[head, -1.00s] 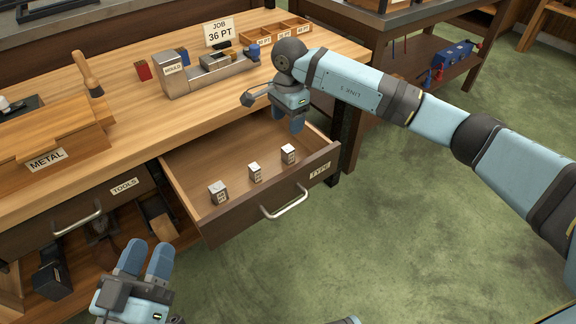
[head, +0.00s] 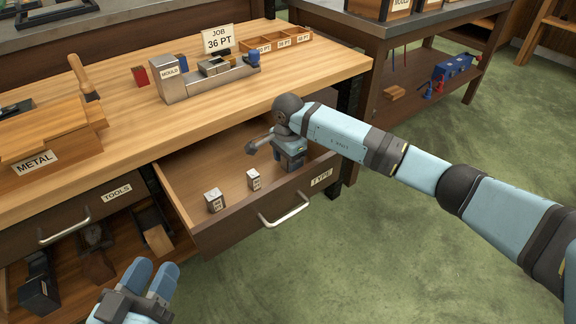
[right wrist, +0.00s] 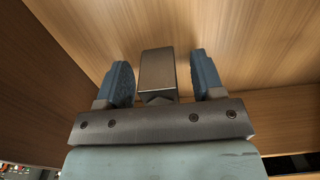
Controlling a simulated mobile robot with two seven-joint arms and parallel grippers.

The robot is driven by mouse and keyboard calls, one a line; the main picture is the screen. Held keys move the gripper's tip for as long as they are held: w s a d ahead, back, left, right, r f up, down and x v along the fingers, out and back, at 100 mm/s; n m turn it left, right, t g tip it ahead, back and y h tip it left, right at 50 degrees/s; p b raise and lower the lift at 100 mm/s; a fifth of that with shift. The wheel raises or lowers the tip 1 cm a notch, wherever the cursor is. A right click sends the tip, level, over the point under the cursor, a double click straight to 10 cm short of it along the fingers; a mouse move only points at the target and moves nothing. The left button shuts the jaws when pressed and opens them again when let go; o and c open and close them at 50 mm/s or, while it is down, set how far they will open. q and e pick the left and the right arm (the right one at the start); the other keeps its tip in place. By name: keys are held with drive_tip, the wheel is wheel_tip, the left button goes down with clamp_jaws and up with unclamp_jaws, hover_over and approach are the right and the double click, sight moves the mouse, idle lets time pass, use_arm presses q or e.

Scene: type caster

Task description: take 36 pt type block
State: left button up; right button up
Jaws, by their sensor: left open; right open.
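The open type drawer (head: 190,222) holds small metal type blocks with white labels. Two show in the head view: the left block (head: 214,200) and the middle block (head: 254,179); their labels are too small to read. My right gripper (head: 290,162) is down in the drawer's right part and hides the third block there. In the right wrist view a metal block (right wrist: 158,72) stands between the two fingers of the right gripper (right wrist: 164,78), with a gap on each side. My left gripper (head: 152,278) is open and empty at the lower left, in front of the bench.
A sign reading JOB 36 PT (head: 217,41) stands on the bench behind the mould (head: 205,78). A divided wooden tray (head: 277,39) is at the back right. The drawer front (head: 300,198) and side walls surround the blocks. The tools drawer (head: 70,215) is at left.

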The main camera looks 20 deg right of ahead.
drive_tip(key=shift+f, duration=0.15)
drive_tip(key=c, duration=1)
drive_tip(key=shift+o, duration=0.2)
